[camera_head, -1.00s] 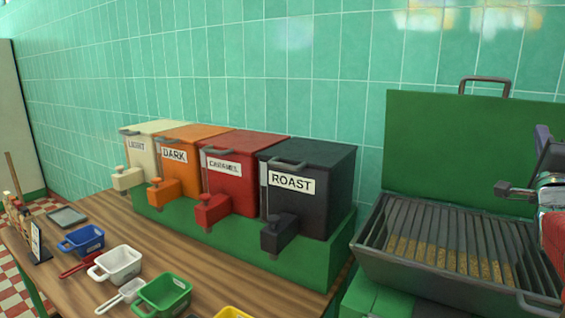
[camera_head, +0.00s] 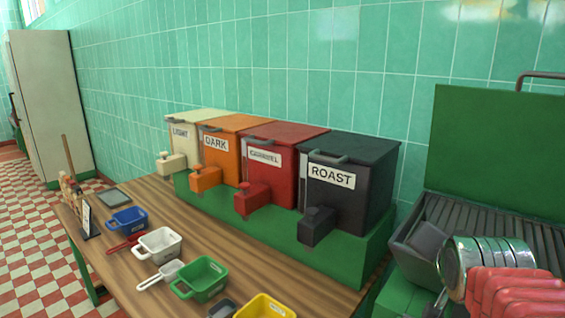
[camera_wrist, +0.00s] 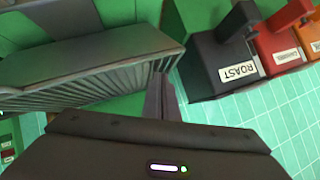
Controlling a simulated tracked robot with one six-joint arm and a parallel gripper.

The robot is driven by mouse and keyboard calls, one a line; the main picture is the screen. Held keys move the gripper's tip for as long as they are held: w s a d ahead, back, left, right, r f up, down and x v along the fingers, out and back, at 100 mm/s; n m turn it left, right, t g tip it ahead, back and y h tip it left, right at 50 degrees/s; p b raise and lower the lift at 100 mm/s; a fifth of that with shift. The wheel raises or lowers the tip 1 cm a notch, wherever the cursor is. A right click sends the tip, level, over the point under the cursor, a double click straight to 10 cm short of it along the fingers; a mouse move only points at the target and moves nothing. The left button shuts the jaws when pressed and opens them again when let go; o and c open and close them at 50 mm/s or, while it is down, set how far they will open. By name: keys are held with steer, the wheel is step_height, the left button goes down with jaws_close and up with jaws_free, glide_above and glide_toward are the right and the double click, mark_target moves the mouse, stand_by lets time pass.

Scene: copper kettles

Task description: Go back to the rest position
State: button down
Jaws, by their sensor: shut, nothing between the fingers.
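My gripper (camera_wrist: 163,98) shows in the wrist view with its dark fingers together and nothing between them. In the head view my gripper (camera_head: 428,241) is at the lower right, over the left part of a grey slatted trough (camera_head: 545,240). Behind it my silver wrist and red arm cover much of the trough. The wrist view looks upside down, with the trough (camera_wrist: 90,58) left of the fingers and the black ROAST bin (camera_wrist: 222,68) to their right. The fingers look clear of both.
ROAST, red, orange DARK and cream LIGHT bins (camera_head: 199,121) stand on a green base (camera_head: 270,222). Blue, white, green and yellow scoops (camera_head: 266,307) lie on the wooden table (camera_head: 200,232). A green panel (camera_head: 490,140) rises behind the trough. Checkered floor (camera_head: 38,250) is open at left.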

steer(key=s+a+f+n+g+y, duration=0.3)
steer(key=s+a+f+n+g, duration=0.2)
steer(key=s+a+f+n, duration=0.4)
steer(key=s+a+f, duration=0.2)
steer(key=s+a, duration=0.3)
steer(key=s, duration=0.1)
steer(key=shift+a+f+n+y, duration=0.25)
steer(key=shift+n+y, duration=0.15)
steer(key=shift+s, duration=0.2)
